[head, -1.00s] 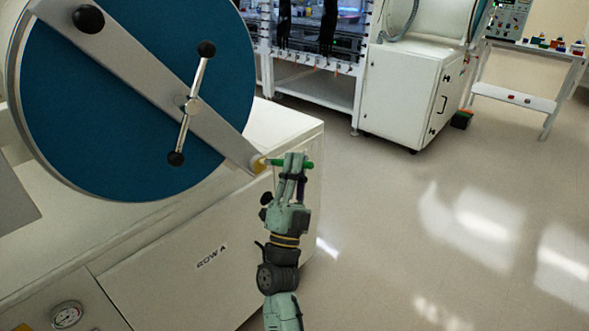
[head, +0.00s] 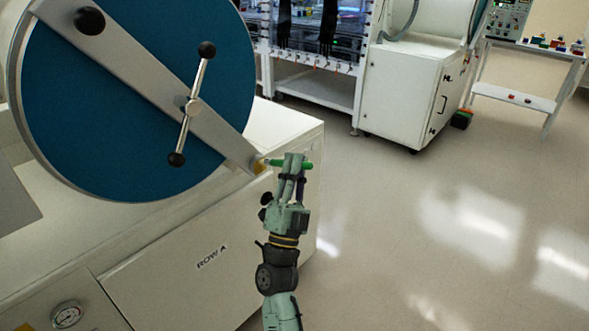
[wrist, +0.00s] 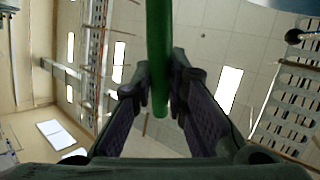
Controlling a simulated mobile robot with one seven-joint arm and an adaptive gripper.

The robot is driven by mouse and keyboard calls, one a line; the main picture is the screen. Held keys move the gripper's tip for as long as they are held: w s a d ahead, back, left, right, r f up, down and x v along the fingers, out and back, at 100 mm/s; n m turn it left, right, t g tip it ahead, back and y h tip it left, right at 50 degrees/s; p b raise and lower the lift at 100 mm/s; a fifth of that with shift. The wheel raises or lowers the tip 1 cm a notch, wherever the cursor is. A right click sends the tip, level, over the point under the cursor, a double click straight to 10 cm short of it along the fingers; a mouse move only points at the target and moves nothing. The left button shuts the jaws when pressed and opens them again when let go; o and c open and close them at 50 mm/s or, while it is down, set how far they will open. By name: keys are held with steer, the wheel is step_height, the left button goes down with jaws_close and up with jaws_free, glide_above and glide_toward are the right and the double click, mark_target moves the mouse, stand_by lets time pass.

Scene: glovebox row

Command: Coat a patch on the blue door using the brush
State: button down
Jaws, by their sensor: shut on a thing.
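The blue door (head: 110,120) is a large round disc with a pale metal rim, at the upper left in the head view. A grey bar with a two-knobbed handle (head: 191,105) crosses it diagonally. My gripper (head: 291,164) is to the lower right of the door, apart from the blue face. It is shut on the brush (head: 276,162), whose green handle lies about level, pointing left toward the lower end of the bar. In the wrist view the green handle (wrist: 158,60) runs between the two fingers. I cannot make out the bristles clearly.
A white cabinet (head: 180,270) marked ROW A stands under the door, with a gauge (head: 66,315) at its lower left. Further glovebox units (head: 405,95) and a side table (head: 515,98) stand at the back. The floor at right is clear.

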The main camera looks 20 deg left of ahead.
stand_by(1.2)
steer(key=s+d+b, duration=0.2)
steer(key=d, duration=0.3)
steer(key=shift+d, duration=0.4)
stand_by(0.3)
steer(key=shift+s+d+b, duration=0.25)
steer(key=shift+d+b, duration=0.15)
steer(key=shift+d, duration=0.3)
steer(key=shift+s+d+b, duration=0.25)
steer(key=shift+d+b, duration=0.1)
steer(key=shift+d, duration=0.35)
